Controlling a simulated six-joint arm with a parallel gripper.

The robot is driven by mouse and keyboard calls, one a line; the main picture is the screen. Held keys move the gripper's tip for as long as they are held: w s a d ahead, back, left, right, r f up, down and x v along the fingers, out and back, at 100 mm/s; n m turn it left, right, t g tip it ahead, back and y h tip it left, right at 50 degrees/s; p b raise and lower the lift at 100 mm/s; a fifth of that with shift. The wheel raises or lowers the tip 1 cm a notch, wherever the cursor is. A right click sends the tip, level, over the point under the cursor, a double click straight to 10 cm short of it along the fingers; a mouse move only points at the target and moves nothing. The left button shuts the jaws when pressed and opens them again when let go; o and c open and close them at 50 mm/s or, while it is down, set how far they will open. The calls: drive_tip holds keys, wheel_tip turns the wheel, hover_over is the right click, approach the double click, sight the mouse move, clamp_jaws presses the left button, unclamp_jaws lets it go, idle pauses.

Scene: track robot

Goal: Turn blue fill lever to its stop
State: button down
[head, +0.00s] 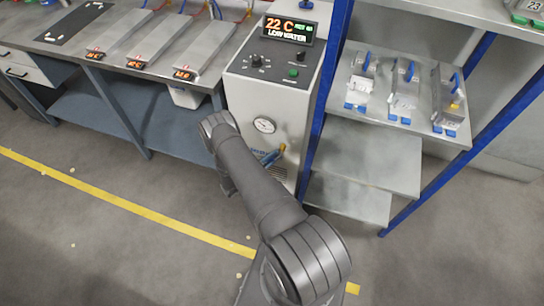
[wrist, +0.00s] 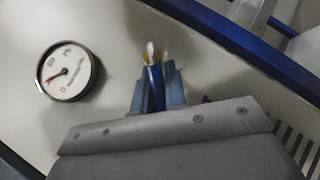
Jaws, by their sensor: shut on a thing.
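The blue fill lever (wrist: 153,77) sits between the two grey-blue fingers of my gripper (wrist: 156,88) in the wrist view. My gripper is shut on it. A brass fitting (wrist: 150,51) shows just past the fingertips, at the lever's end. In the head view the brass fitting (head: 282,148) is on the lower front of the pale machine (head: 243,103). Blue shows beside the fitting there, but my arm hides most of the gripper, and I cannot separate lever from fingers. The display (head: 288,30) on top reads 22 C and LOW WATER.
A round gauge (head: 265,125) is on the machine front above the lever; it also shows left in the wrist view (wrist: 67,74). A blue-posted rack (head: 365,155) stands close on the right. A workbench (head: 130,60) stands left. The floor in front is clear.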

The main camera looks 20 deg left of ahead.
drive_tip(key=shift+f+n+t, duration=0.15)
drive_tip(key=shift+n+t, duration=0.15)
drive_tip(key=shift+n, duration=0.1)
drive_tip(key=c, duration=1.5)
unclamp_jaws()
drive_tip(key=shift+o, duration=0.2)
drive_tip(key=v, duration=0.7)
drive_tip(key=shift+s, duration=0.15)
drive_tip(key=shift+a+f, duration=0.1)
